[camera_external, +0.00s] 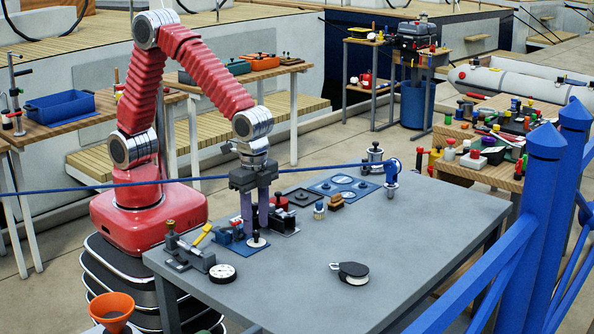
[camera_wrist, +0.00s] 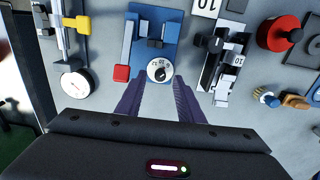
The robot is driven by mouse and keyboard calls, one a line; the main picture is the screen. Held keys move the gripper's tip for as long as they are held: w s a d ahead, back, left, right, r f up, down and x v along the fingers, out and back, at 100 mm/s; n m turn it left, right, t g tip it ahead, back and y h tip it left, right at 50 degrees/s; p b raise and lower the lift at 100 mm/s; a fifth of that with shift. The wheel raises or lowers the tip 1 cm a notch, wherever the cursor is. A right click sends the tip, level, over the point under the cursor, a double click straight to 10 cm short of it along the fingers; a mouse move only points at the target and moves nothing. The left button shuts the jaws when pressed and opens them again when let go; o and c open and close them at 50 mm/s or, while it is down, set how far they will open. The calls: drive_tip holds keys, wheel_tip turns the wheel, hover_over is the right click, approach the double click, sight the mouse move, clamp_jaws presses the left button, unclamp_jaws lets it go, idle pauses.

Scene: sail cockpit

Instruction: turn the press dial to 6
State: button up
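The press dial (camera_wrist: 160,70) is a round white disc with a black knob in its middle, at the front end of a blue press base (camera_wrist: 170,22). It has marks on its face, too small for me to read a setting. In the external view the dial (camera_external: 256,241) lies on the grey table under my gripper. My gripper (camera_external: 256,226) points down, with its two purple fingers above the dial. I cannot tell whether the tips touch the dial.
A red-tipped lever (camera_wrist: 122,73) lies left of the dial, and a white round gauge (camera_wrist: 76,84) lies farther left. A black-and-silver device marked 10 (camera_wrist: 224,70) stands close on the right.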

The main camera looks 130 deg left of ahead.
drive_tip(key=shift+f, duration=1.05)
drive_tip(key=shift+c, duration=0.7)
clamp_jaws()
